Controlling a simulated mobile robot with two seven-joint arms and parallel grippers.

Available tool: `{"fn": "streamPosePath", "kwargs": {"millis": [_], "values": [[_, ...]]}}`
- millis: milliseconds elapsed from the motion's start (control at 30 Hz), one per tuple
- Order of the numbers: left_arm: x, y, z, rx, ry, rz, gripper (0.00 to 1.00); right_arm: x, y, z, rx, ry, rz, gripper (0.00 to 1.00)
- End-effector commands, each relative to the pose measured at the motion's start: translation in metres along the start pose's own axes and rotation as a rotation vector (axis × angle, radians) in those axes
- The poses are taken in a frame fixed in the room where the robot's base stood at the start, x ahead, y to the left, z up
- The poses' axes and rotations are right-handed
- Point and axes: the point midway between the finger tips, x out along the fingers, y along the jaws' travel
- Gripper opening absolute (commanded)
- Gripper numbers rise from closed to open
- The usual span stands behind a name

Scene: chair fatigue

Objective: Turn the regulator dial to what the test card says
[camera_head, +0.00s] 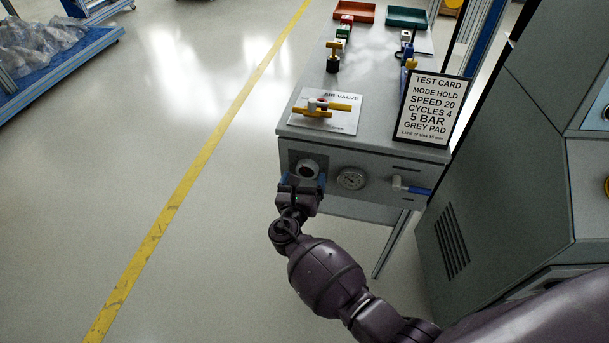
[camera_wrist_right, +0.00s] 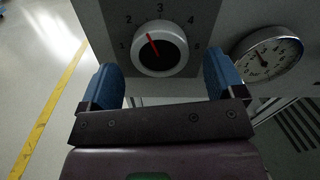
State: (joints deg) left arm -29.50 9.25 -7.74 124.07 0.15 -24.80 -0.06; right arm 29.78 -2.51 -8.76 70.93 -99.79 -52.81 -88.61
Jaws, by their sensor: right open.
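The regulator dial (camera_wrist_right: 160,48) is a round white-rimmed knob with a dark face on the front panel of the bench. Its red pointer leans up and left, between the 2 and the 3 of a scale from 1 to 5. The dial also shows in the head view (camera_head: 307,170). The test card (camera_head: 431,108) stands on the bench and reads MODE HOLD, SPEED 20, CYCLES 4, 5 BAR, GREY PAD. My right gripper (camera_wrist_right: 165,75) is open, its blue fingers on either side of the dial and apart from it. My left gripper is not in view.
A pressure gauge (camera_wrist_right: 267,55) sits right of the dial. A blue-handled valve (camera_head: 411,187) sticks out farther right. A yellow-handled air valve (camera_head: 322,107) lies on the bench top. A grey cabinet (camera_head: 500,160) stands close on the right.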

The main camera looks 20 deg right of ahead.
Motion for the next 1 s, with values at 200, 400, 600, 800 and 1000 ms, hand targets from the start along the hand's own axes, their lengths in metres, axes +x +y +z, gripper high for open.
{"fn": "streamPosePath", "kwargs": {"millis": [200,400,600,800,1000], "values": [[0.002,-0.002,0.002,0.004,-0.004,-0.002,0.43,0.016,0.000,-0.001,-0.001,0.000,0.000,0.88],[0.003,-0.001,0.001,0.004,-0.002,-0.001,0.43,0.018,0.000,0.000,0.000,0.000,0.001,0.88],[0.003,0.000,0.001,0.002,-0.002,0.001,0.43,0.018,0.000,0.000,0.000,0.000,0.000,0.76],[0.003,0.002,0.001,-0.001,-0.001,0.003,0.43,0.017,0.000,0.000,0.000,0.000,0.000,0.45],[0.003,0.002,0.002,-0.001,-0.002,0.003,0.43,0.017,0.000,0.000,0.006,0.000,0.000,0.39]]}}
